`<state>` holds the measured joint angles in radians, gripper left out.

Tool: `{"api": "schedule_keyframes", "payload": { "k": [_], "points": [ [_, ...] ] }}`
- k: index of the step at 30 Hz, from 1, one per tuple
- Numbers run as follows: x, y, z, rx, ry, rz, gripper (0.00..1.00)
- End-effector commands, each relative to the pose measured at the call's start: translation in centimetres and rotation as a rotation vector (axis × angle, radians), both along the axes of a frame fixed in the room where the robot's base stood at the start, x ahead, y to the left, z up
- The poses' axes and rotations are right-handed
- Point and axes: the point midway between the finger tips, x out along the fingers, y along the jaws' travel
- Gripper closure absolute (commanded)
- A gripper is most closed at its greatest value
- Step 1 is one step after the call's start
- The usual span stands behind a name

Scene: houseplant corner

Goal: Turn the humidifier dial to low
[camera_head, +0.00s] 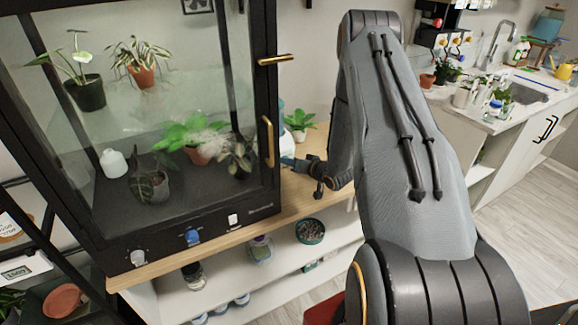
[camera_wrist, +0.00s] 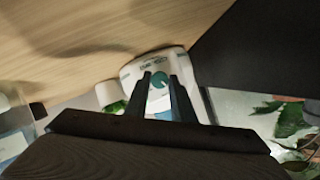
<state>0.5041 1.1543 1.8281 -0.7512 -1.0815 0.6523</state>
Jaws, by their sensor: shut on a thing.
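The humidifier (camera_wrist: 133,77) is a white body with small lettering and a round teal dial (camera_wrist: 158,81) on its face, in the wrist view. My gripper (camera_wrist: 159,77) has its two dark fingers on either side of the dial, shut on it. The lettering is too blurred to read, so I cannot tell the dial's setting. In the head view my gripper (camera_head: 296,163) is at the right side of the glass cabinet. There the humidifier (camera_head: 284,143) shows only as a pale sliver, mostly hidden behind the cabinet edge, and its dial cannot be made out.
The black glass cabinet (camera_head: 160,225) with potted plants stands left of my gripper on a wooden top (camera_head: 300,203). Its brass handle (camera_head: 268,141) juts out close by. A small potted plant (camera_head: 299,122) stands behind my gripper. Open floor (camera_head: 530,210) lies at right.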

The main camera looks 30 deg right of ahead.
Motion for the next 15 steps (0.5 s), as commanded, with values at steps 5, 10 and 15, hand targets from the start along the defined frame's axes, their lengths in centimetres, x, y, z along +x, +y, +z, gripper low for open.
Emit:
{"api": "schedule_keyframes", "payload": {
  "k": [5, 10, 15],
  "points": [
    [0.02, -0.37, -0.33, 0.16, 0.006, -0.004, 1.0],
    [0.02, -0.43, -0.41, 0.297, 0.011, -0.004, 1.0],
    [0.01, -0.52, -0.44, 0.404, 0.015, -0.004, 1.0]
  ]
}}
